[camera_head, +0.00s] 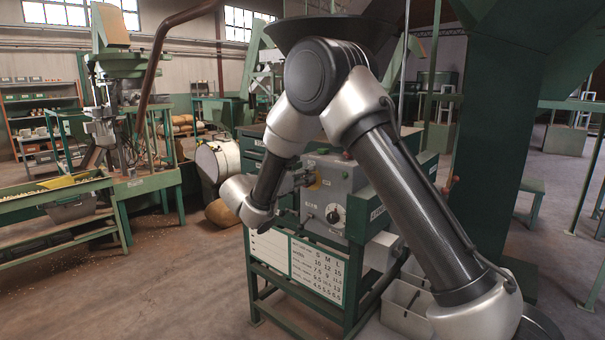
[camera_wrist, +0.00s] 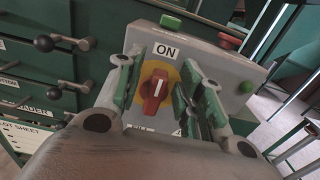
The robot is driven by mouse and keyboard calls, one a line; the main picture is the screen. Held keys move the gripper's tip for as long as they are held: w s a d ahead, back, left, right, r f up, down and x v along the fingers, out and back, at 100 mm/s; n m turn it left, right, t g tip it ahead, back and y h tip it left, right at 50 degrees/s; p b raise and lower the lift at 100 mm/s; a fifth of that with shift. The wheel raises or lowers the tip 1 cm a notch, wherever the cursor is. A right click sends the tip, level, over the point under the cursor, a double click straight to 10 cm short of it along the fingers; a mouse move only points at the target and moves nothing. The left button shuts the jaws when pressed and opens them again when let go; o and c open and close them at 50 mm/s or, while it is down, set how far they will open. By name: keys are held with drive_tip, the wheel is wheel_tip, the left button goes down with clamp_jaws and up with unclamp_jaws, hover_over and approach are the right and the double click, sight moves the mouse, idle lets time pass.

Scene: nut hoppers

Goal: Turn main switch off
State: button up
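The main switch (camera_wrist: 155,90) is a red rotary knob on a yellow plate, on a grey control box. Its white mark points up toward the "ON" label (camera_wrist: 166,50) just above it. A lower label is partly hidden by my gripper. In the wrist view my gripper (camera_wrist: 158,80) is open, with one finger on each side of the knob. I cannot tell whether either finger touches it.
Green buttons (camera_wrist: 171,22) (camera_wrist: 246,87) and a red button (camera_wrist: 229,41) sit on the box near the switch. Black-knobbed levers (camera_wrist: 46,43) stick out from the dark green panel at left. A black dial (camera_head: 333,216) is on the box's front. Open floor lies at left.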

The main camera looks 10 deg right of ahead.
sight(320, 182)
drive_tip(key=shift+d, duration=0.15)
clamp_jaws()
drive_tip(key=shift+m, duration=0.3)
drive_tip(key=m, duration=0.2)
drive_tip(key=s+m, duration=0.1)
drive_tip(key=m, duration=0.1)
drive_tip(key=d+m, duration=0.1)
drive_tip(key=m, duration=0.1)
drive_tip(key=shift+s+f, duration=0.2)
drive_tip(key=shift+f, duration=0.1)
drive_tip(key=m, duration=0.4)
drive_tip(key=f+m, duration=0.1)
drive_tip(key=shift+s+d+f+m, duration=0.1)
drive_tip(key=shift+s+d+m, duration=0.25)
drive_tip(key=shift+s+m, duration=0.05)
drive_tip(key=shift+s+d+f+m, duration=0.1)
drive_tip(key=shift+f+m, duration=0.15)
drive_tip(key=shift+m, duration=0.7)
drive_tip(key=shift+s+a+f+m, duration=0.1)
drive_tip(key=shift+f+m, duration=0.15)
drive_tip(key=shift+m, duration=0.65)
drive_tip(key=shift+d+f+m, duration=0.1)
drive_tip(key=shift+f+m, duration=0.15)
drive_tip(key=shift+m, duration=0.7)
